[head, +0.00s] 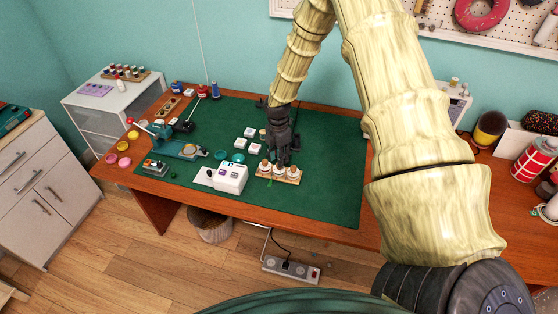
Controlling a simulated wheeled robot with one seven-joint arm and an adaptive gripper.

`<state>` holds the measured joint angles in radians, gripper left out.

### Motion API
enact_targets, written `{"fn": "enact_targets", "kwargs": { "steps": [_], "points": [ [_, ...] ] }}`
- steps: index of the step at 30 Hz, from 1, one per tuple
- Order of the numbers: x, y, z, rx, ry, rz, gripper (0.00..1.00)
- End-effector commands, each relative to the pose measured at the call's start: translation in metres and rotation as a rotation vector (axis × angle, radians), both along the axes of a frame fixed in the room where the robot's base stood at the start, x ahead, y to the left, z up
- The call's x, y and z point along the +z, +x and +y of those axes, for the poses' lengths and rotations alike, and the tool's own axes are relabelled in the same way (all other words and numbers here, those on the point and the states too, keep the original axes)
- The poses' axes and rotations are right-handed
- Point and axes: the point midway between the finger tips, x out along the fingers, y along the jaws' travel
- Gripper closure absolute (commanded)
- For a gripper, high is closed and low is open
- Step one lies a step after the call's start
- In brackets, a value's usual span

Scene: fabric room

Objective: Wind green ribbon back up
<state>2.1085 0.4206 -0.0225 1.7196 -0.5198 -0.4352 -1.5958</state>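My gripper (282,159) is dark and points down over a small wooden rack (292,182) near the front of the green mat. Several white, spool-like pieces (265,166) stand on the rack. The fingertips are close to these pieces, but I cannot tell whether they touch one or are open or shut. A small bright green bit (268,183) shows at the rack's front left edge; it may be the green ribbon, but it is too small to be sure. The gripper hides part of the rack.
A white box-like device (231,178) stands just left of the rack. White blocks (249,132) and teal discs (220,155) lie behind it. A blue-green tool (182,149) is farther left. The green mat (330,165) is bare to the right.

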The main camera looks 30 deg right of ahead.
Motion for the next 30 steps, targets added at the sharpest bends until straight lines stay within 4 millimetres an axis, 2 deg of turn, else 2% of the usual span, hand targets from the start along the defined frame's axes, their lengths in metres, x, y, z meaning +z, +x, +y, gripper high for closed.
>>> {"fn": "enact_targets", "kwargs": {
  "steps": [6,12,23,28,30],
  "points": [
    [-0.02,0.0,0.001,0.003,0.0,0.001,0.69],
    [-0.03,0.0,0.001,0.003,0.0,0.0,0.69],
    [-0.032,0.0,0.001,0.003,0.0,-0.001,0.69],
    [-0.032,0.0,0.001,0.003,0.0,-0.001,0.98],
    [-0.032,0.0,0.001,0.003,0.0,-0.001,1.0]
  ]
}}
